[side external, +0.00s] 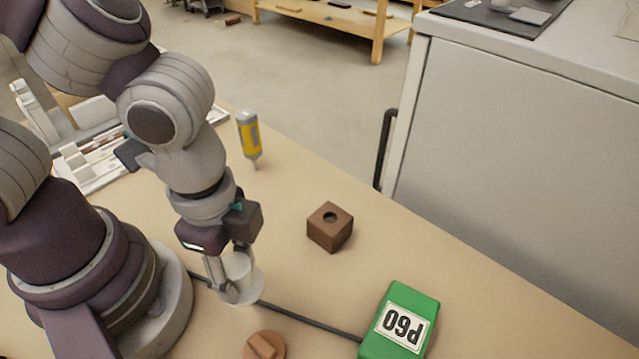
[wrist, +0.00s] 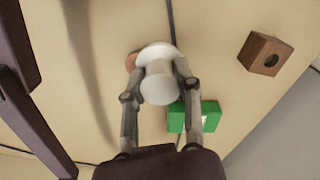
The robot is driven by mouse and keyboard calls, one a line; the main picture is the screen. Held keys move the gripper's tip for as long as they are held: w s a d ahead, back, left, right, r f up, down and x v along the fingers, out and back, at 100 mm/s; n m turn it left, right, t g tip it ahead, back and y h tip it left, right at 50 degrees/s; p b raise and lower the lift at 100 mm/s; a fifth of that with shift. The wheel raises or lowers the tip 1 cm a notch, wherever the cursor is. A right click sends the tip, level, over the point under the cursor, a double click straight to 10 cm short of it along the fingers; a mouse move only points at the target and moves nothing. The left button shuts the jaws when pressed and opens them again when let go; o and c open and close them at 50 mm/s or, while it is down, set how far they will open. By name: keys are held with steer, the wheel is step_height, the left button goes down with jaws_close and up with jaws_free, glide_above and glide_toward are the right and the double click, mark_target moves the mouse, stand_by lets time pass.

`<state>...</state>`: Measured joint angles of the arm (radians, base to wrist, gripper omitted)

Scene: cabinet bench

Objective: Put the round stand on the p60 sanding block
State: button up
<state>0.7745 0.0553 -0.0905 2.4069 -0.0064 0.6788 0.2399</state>
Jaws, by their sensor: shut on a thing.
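The round stand (side external: 240,272) is white, with a wide disc base and a narrower round column. My gripper (side external: 231,285) is shut on it, with one finger on each side of the column. In the wrist view the stand (wrist: 160,84) sits between the fingertips and its wide base shows behind the column. I cannot tell for sure how far it is above the table. The p60 sanding block (side external: 397,294) is green with a white P60 label and lies to the right of my gripper. In the wrist view the block (wrist: 210,107) is partly hidden by a finger.
A brown wooden cube (side external: 329,228) with a hole in its top stands behind the block. A round wooden piece (side external: 264,346) lies at the front. A dark cable (side external: 310,321) crosses the table. A yellow-and-grey bottle (side external: 248,138) stands at the back. Nothing stands on the block.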

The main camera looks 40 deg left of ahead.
glide_above(381, 310)
steer(key=f, duration=0.2)
steer(key=shift+f, duration=1.5)
steer(key=shift+f, duration=0.15)
steer(key=o, duration=0.9)
